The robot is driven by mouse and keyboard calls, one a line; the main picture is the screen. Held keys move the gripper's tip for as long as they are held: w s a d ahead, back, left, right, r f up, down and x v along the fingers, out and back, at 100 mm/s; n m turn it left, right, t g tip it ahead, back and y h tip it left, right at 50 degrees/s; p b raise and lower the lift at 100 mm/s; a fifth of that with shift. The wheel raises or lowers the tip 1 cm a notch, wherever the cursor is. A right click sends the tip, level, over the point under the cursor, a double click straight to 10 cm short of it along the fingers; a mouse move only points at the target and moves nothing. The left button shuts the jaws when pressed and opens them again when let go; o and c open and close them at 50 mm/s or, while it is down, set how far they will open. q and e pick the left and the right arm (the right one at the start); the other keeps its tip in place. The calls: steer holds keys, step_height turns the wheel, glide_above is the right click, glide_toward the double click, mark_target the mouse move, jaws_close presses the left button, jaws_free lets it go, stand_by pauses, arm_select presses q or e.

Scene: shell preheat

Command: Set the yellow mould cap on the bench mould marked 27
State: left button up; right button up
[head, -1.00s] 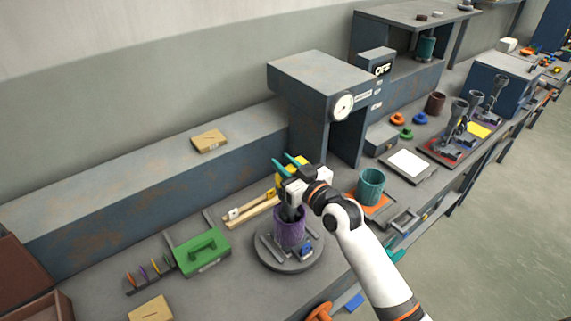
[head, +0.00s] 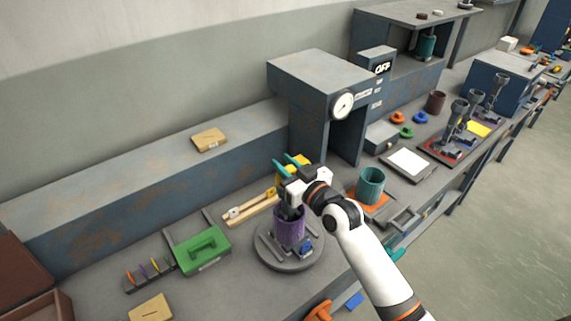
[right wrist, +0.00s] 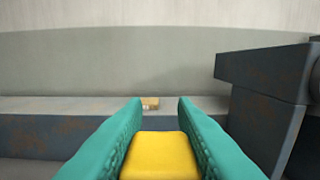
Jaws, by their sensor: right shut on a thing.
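My right gripper (head: 286,163) has teal fingers and is above the bench, behind the purple mould and near the press. It is shut on the yellow mould cap (right wrist: 160,155), which fills the space between the fingers in the right wrist view. In the head view the cap is mostly hidden by the gripper. A purple cylindrical mould (head: 290,230) stands upright on a round grey turntable (head: 273,264), its top partly hidden by my wrist. A teal mould (head: 370,185) stands on an orange pad to the right. I cannot read the number 27 on any mould. My left gripper is not in view.
A grey press with a dial (head: 343,105) stands right behind the gripper. A green case (head: 202,251) and a wooden rack (head: 250,210) lie to the left. A brown mould (head: 435,102) and orange and green rings stand farther right. A small box (head: 208,139) sits on the back ledge.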

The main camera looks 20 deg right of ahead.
steer(key=shift+f, duration=0.35)
steer(key=o, duration=0.7)
steer(key=p+v, duration=0.2)
steer(key=v, duration=0.9)
steer(key=shift+r, duration=0.1)
stand_by(0.4)
